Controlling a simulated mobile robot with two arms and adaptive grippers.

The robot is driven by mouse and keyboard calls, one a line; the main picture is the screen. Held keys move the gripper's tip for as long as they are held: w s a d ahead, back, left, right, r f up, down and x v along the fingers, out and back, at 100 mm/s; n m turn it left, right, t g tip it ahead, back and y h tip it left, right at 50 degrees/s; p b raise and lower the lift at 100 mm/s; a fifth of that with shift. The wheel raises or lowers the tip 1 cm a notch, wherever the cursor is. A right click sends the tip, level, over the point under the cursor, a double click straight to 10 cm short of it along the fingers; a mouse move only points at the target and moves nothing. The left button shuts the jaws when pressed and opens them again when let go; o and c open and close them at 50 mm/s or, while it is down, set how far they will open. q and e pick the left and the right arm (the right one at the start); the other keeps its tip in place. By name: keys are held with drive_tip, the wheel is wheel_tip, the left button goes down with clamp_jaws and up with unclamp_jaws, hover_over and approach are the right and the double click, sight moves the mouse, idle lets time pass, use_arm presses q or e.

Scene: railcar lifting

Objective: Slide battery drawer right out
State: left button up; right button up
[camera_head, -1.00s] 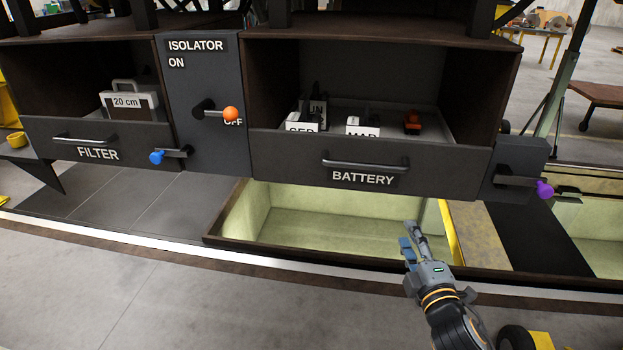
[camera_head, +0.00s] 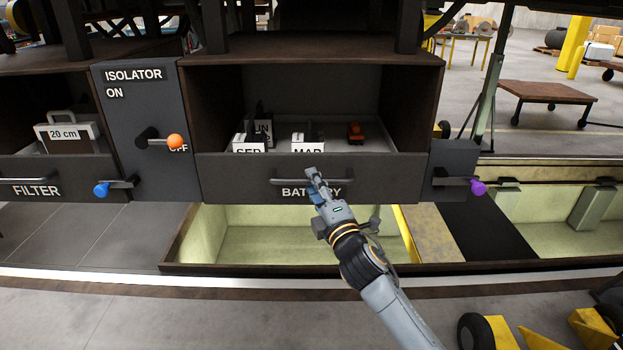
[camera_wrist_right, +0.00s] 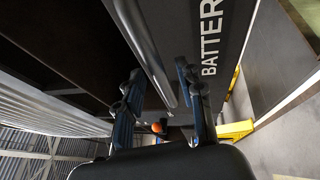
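The dark battery drawer (camera_head: 233,180) is in the middle of the head view, its front set in the open-fronted box and labelled BATTERY. Its grey bar handle (camera_head: 352,181) runs across the front above the label. My right gripper (camera_head: 315,178) is at the handle's middle and hides part of the bar and label. In the right wrist view the gripper (camera_wrist_right: 160,100) is open, with its fingers apart and the handle bar (camera_wrist_right: 146,45) running between them. I cannot tell whether a finger touches the bar. My left gripper is not in view.
Labelled blocks and an orange-red part (camera_head: 355,133) sit inside the battery box. The isolator's orange knob (camera_head: 175,141) and a blue knob (camera_head: 101,190) are left; a purple knob (camera_head: 477,187) is right. A pit (camera_head: 270,235) lies below the drawer.

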drive_tip(key=shift+x, duration=0.85)
clamp_jaws()
drive_tip(key=shift+s+f, duration=0.15)
